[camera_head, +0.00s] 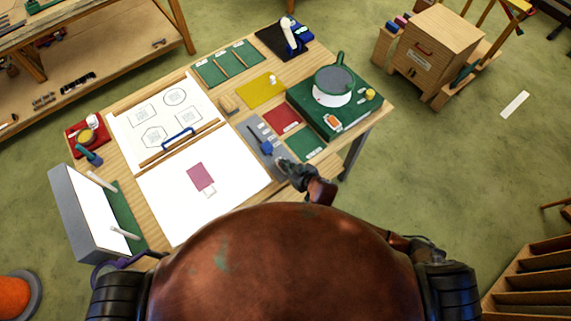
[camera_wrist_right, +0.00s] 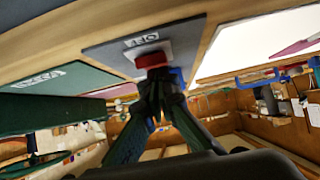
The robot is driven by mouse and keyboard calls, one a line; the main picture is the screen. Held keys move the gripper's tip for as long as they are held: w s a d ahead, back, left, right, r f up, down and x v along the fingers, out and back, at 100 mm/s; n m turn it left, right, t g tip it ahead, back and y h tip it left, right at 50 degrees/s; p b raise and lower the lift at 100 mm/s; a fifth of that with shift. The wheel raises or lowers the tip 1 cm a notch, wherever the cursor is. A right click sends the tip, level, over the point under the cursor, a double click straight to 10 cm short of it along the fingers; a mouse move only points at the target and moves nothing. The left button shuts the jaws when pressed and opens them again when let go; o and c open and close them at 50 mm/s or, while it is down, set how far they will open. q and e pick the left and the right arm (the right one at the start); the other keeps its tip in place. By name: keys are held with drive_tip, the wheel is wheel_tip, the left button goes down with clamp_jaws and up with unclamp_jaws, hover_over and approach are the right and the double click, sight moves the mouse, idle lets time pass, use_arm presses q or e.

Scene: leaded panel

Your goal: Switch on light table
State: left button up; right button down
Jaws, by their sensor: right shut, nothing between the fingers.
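The bright white panel (camera_head: 235,190) of the light table lies on the near part of the workbench, with a purple-pink piece (camera_head: 200,176) on it. A grey plate (camera_head: 280,150) lies to its right. In the right wrist view the grey plate (camera_wrist_right: 110,55) carries a red switch (camera_wrist_right: 152,60) beside a white label (camera_wrist_right: 141,40) whose lettering is hard to read. My right gripper (camera_head: 290,170) is at the near end of the grey plate. In the wrist view its closed, empty fingertips (camera_wrist_right: 160,82) are right at the red switch; I cannot tell whether they touch. My left gripper is out of view.
A blue tool (camera_head: 266,147) lies on the grey plate. Green (camera_head: 305,144) and red (camera_head: 282,118) sheets and a green box with a round grey-green machine (camera_head: 335,82) stand to the right. A tilted white lightbox (camera_head: 88,212) stands at the left edge.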

drive_tip(key=shift+w+a+r, duration=0.25)
drive_tip(key=shift+w+a, duration=0.1)
drive_tip(key=shift+w, duration=0.05)
drive_tip(key=shift+r, duration=0.1)
drive_tip(key=shift+r+p, duration=0.25)
drive_tip(key=shift+p, duration=0.2)
drive_tip(key=r+p, duration=0.4)
drive_tip(key=shift+w+a, duration=0.15)
drive_tip(key=shift+w, duration=0.1)
drive_tip(key=s+d+r+b, duration=0.1)
drive_tip(key=s+d+r, duration=0.2)
drive_tip(key=r, duration=0.4)
drive_tip(key=shift+s+d+r, duration=0.15)
drive_tip(key=shift+s+r, duration=0.1)
drive_tip(key=shift+s, duration=0.5)
